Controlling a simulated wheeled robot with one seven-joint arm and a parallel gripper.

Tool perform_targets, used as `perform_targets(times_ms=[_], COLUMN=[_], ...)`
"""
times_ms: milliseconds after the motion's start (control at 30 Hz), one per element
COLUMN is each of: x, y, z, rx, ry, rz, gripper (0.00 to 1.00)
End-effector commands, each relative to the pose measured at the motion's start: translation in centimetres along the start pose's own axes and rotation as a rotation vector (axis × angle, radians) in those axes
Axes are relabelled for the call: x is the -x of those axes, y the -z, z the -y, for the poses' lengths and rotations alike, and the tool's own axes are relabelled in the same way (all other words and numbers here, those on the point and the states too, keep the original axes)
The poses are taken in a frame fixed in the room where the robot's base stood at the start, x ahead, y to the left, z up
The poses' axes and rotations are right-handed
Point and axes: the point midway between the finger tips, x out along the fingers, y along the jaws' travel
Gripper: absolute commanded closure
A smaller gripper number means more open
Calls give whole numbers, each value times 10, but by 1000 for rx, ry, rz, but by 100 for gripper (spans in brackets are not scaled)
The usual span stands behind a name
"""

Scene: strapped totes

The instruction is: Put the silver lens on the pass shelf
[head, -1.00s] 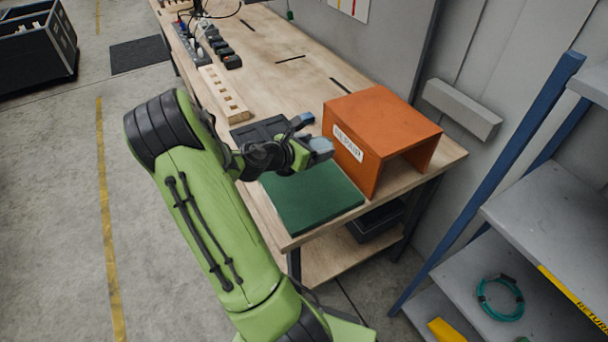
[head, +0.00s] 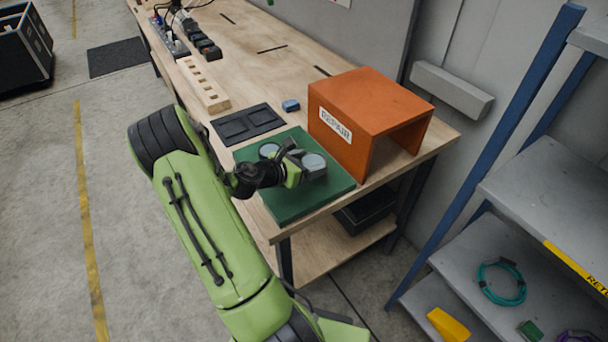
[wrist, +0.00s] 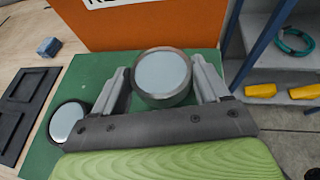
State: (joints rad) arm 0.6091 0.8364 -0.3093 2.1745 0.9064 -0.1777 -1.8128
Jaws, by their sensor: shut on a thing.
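The silver lens (head: 314,163), a round glass disc in a silver-brown rim, is between the fingers of my gripper (head: 301,168), which is shut on it. In the wrist view the lens (wrist: 162,74) faces the camera, with one finger at each side. It is over the green mat (head: 300,205); I cannot tell if it touches the mat. A second lens with a black rim (head: 268,150) lies on the mat to the left and also shows in the wrist view (wrist: 68,121). I see no label reading pass.
An orange box marked REPAIR (head: 372,105) stands behind the mat, open at its right. A black two-cell tray (head: 247,124) and a small blue block (head: 290,105) are on the bench. Grey shelves (head: 550,195) with a yellow label and teal cable stand at the right.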

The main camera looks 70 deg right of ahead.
Motion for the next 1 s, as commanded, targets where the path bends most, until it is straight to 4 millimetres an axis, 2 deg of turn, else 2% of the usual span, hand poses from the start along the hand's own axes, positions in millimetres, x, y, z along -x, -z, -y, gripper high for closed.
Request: perform_targets(times_ms=[200, 467, 500, 633, 667, 900, 1000], x=[-14, -14, -15, -14, -14, -13, 0], y=[33, 34, 35, 35, 35, 32, 34], z=[1, 0, 0, 0, 0, 0, -2], rx=[3, 0, 0, 0, 0, -1, 2], ry=[2, -1, -1, -1, -1, -1, -5], rz=[2, 1, 0, 0, 0, 0, -1], gripper=[64, 64, 24, 4, 0, 0, 0])
